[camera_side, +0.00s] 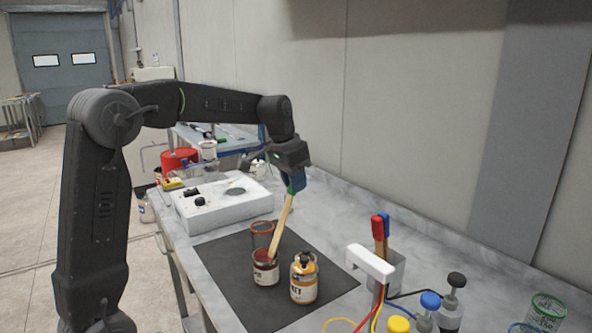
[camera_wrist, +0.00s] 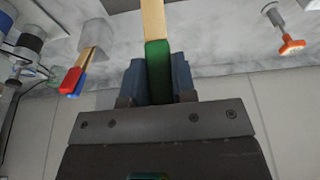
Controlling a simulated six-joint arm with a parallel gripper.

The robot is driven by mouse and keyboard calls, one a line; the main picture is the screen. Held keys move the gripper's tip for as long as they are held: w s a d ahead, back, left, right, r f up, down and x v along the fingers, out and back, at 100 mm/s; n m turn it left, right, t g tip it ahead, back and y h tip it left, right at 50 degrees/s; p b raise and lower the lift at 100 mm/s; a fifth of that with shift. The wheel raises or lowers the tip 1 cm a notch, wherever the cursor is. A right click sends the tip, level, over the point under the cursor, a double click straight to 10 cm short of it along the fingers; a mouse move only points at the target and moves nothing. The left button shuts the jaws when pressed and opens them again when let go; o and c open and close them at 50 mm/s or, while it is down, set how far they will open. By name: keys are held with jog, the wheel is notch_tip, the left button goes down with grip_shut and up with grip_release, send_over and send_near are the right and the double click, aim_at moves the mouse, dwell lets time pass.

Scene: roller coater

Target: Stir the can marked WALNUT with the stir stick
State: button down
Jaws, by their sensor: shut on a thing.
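My gripper (camera_side: 296,184) is shut on the green handle of a wooden stir stick (camera_side: 282,228). The green handle (camera_wrist: 158,75) also shows between the blue fingers of my gripper (camera_wrist: 157,78) in the wrist view. The stick slants down to the left, and its lower end goes into the open mouth of a can with reddish-brown contents (camera_side: 265,270). Its depth inside is hidden. This can's label is too small to read surely. A second can (camera_side: 303,282), with orange-tan color, stands just right of it; its partly visible label seems to end in "EY".
An orange-rimmed cup (camera_side: 262,230) stands behind the cans on the dark mat (camera_side: 225,262). Red- and blue-handled sticks (camera_side: 381,228) stand in a grey holder (camera_side: 396,268) at right, beside a white bracket (camera_side: 370,262). Bottles (camera_side: 450,300) and cables crowd the front right. A white machine (camera_side: 222,205) sits behind left.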

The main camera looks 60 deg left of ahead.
aim_at(287, 201)
jog(key=shift+s+f, duration=0.3)
jog(key=shift+f, duration=0.55)
jog(key=shift+s+f, duration=0.3)
jog(key=shift+f, duration=0.6)
jog(key=shift+s+f, duration=0.3)
jog(key=shift+f, duration=0.55)
jog(key=shift+a, duration=0.15)
